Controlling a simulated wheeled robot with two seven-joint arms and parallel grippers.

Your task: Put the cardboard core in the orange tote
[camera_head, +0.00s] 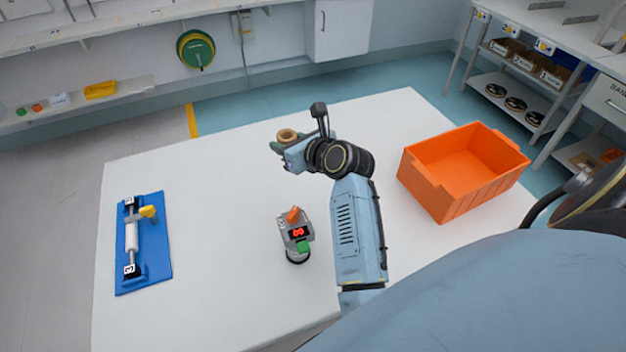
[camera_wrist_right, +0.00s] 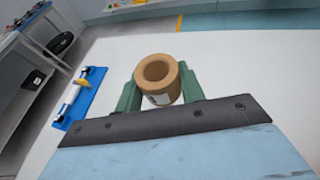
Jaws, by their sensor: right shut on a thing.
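The cardboard core (camera_head: 287,135) is a short brown tube with a hollow middle. My right gripper (camera_head: 280,144) is shut on it above the far middle of the white table. In the right wrist view the core (camera_wrist_right: 158,80) sits between the two green fingers of the gripper (camera_wrist_right: 157,92), its open end facing the camera. A pale label shows on its side. The orange tote (camera_head: 462,165) stands on the right side of the table, to the right of my right arm, and the part of its inside that shows is empty. My left gripper is not in view.
A blue fixture (camera_head: 155,262) with a white roller and yellow knob lies at the table's left.

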